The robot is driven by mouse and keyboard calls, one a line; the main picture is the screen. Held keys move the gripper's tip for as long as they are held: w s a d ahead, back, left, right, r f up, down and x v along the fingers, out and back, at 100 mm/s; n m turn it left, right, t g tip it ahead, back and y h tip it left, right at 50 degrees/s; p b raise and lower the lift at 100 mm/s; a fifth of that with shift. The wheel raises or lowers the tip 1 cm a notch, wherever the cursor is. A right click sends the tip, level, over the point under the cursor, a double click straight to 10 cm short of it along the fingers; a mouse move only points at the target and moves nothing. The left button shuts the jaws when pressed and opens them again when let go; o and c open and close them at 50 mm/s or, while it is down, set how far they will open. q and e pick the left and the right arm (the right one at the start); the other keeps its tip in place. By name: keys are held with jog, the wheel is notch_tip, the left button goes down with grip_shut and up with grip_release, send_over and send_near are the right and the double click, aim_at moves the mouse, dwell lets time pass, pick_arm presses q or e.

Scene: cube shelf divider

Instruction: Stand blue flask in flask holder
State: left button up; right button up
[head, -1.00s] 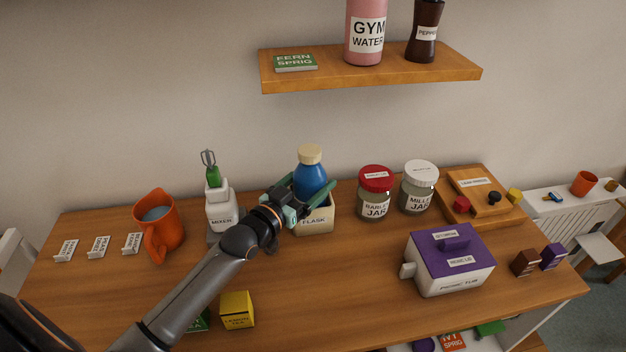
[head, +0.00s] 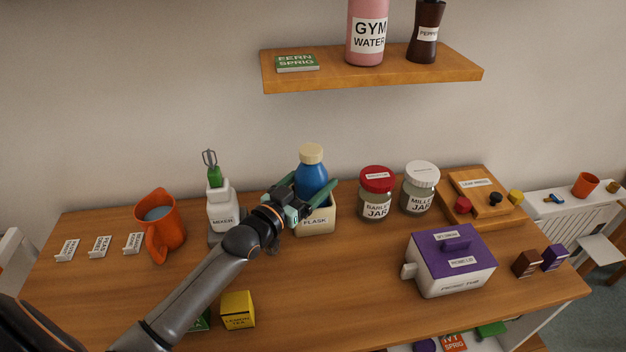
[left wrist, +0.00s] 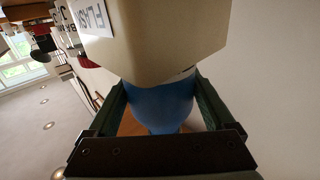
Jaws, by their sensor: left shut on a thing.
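The blue flask (head: 311,175) has a cream cap and stands upright. Its lower part is hidden by the front wall of the cream flask holder (head: 316,226), and it appears to sit inside the holder. The holder stands on the table and bears a FLASK label. My left gripper (head: 309,192) is shut on the flask just above the holder's rim, with one green finger on each side. In the left wrist view the blue flask (left wrist: 158,106) shows between the fingers, and the holder (left wrist: 165,40) covers much of the upper middle. My right gripper is not in view.
A white mixer (head: 222,207) stands left of the holder. A red-lidded jar (head: 376,192) and a white-lidded jar (head: 418,188) stand to its right. A wall shelf (head: 371,77) hangs above and behind. A purple-lidded tub (head: 449,262) is at front right.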

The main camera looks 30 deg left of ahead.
pick_arm(q)
jog(key=shift+d+f, duration=0.1)
jog(key=shift+f, duration=0.55)
jog(key=shift+s+d+f, duration=0.1)
jog(key=shift+f, duration=0.2)
jog(key=shift+r, duration=0.1)
jog(key=shift+r+p, duration=0.35)
jog(key=shift+p, duration=0.05)
jog(key=shift+r, duration=0.1)
jog(key=shift+a+r, duration=0.15)
jog(key=shift+a, duration=0.1)
jog(key=shift+r+p, duration=0.2)
jog(key=shift+p, duration=0.6)
jog(key=shift+d+f, duration=0.15)
jog(key=shift+f, duration=0.55)
dwell(0.5)
